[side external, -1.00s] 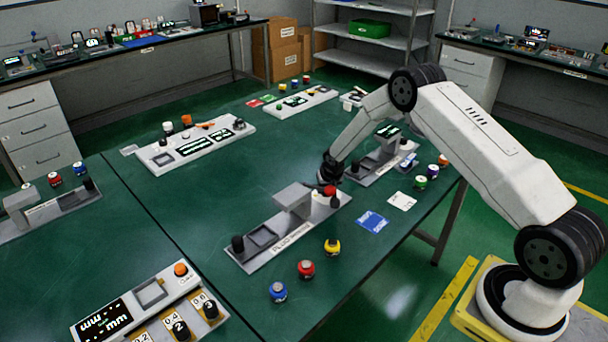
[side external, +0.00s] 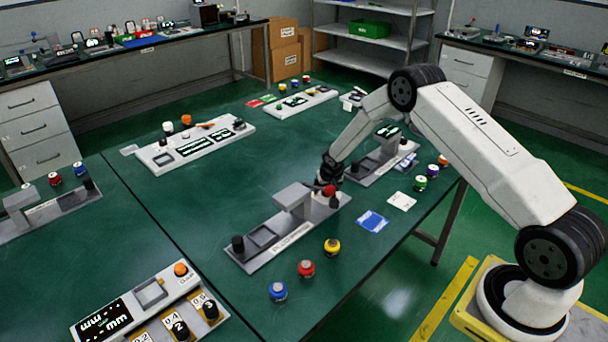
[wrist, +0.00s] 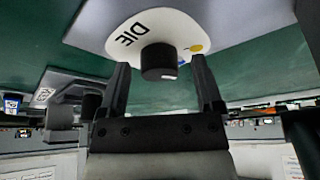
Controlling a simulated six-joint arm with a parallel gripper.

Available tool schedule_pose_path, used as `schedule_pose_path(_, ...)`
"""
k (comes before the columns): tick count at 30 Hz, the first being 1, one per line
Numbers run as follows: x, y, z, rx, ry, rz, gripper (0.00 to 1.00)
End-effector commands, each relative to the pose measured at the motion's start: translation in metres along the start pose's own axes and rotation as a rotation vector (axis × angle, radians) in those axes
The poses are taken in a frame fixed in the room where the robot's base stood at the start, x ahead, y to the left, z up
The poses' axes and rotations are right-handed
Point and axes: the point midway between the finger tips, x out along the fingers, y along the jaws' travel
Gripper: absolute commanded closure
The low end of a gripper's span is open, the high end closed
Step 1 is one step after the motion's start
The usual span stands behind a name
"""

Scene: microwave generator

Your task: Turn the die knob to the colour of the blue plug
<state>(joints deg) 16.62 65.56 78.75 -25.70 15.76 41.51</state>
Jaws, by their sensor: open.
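The die knob (wrist: 158,65) is black and round, on a white plate (wrist: 128,38) marked DIE in the wrist view. A yellow dot (wrist: 197,48) is on the plate, and a small bluish mark shows beside the knob. My gripper (wrist: 160,70) is open, one finger on each side of the knob in the picture, with visible gaps. I cannot tell how far the fingertips reach along the knob. In the side view my gripper (side external: 329,176) is at the far end of the grey plug station (side external: 262,258). The blue plug (side external: 277,291) stands on the table near the front.
A red plug (side external: 306,269) and a yellow plug (side external: 332,247) stand beside the blue one. A red knob (side external: 329,190) and the station's raised grey block (side external: 293,197) are close to my gripper. A blue card (side external: 372,222) lies to the right.

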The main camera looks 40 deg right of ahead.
Motion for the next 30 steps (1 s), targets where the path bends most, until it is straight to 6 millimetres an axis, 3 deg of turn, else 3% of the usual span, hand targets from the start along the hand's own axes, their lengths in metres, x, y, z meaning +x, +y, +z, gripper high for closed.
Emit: schedule_pose_path(30,-0.0001,0.0011,-0.0004,-0.195,-0.001,-0.081,0.16)
